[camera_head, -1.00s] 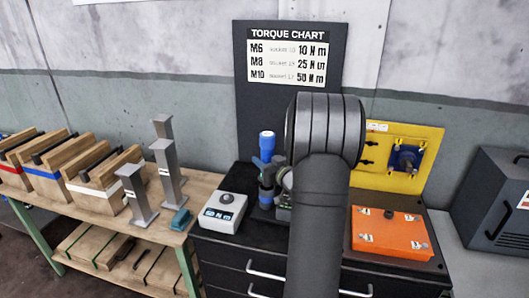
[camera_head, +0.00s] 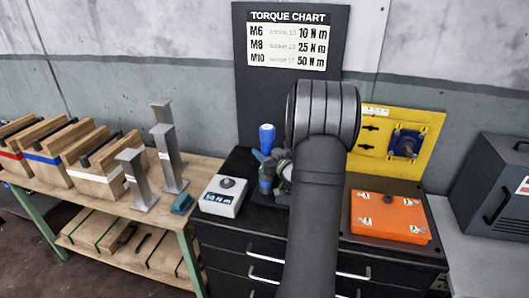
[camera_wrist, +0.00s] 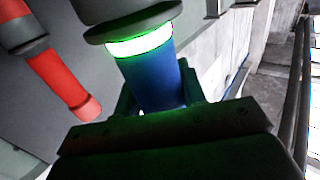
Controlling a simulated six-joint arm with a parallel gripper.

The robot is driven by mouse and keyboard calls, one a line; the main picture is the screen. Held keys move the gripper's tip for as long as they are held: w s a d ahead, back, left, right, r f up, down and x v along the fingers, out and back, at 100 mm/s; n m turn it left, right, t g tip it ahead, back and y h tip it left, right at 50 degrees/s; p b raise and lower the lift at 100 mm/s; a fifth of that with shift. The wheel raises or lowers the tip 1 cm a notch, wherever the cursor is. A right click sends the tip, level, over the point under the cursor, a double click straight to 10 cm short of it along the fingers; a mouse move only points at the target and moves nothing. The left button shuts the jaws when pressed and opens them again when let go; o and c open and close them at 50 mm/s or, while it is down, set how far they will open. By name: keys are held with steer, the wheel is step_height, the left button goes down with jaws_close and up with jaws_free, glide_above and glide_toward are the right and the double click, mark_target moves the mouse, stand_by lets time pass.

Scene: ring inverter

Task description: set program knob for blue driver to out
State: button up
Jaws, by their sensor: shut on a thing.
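In the wrist view my gripper (camera_wrist: 165,125) is shut on the blue driver (camera_wrist: 153,78). The driver's blue body runs down between the jaws, with a lit green ring and a dark flange above. The white programmer box (camera_head: 218,203) sits on the black cabinet top, left of my arm. Its round dark knob (camera_head: 227,182) is on top, and a small display (camera_head: 217,198) on its front shows a value in N m, digits unclear.
A red driver (camera_wrist: 62,82) shows beside the blue one in the wrist view. An orange box (camera_head: 390,216) and a yellow panel (camera_head: 400,145) stand right of my arm. Grey posts (camera_head: 165,150) and wooden crates (camera_head: 102,165) stand on the left bench. A torque chart (camera_head: 288,40) hangs behind.

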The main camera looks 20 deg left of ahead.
steer(key=shift+f, duration=0.1)
steer(key=o, duration=1.2)
steer(key=shift+f, duration=0.15)
steer(key=shift+s+d, duration=0.1)
steer(key=v, duration=1.7)
steer(key=x, duration=1.7)
steer(key=shift+r, duration=0.2)
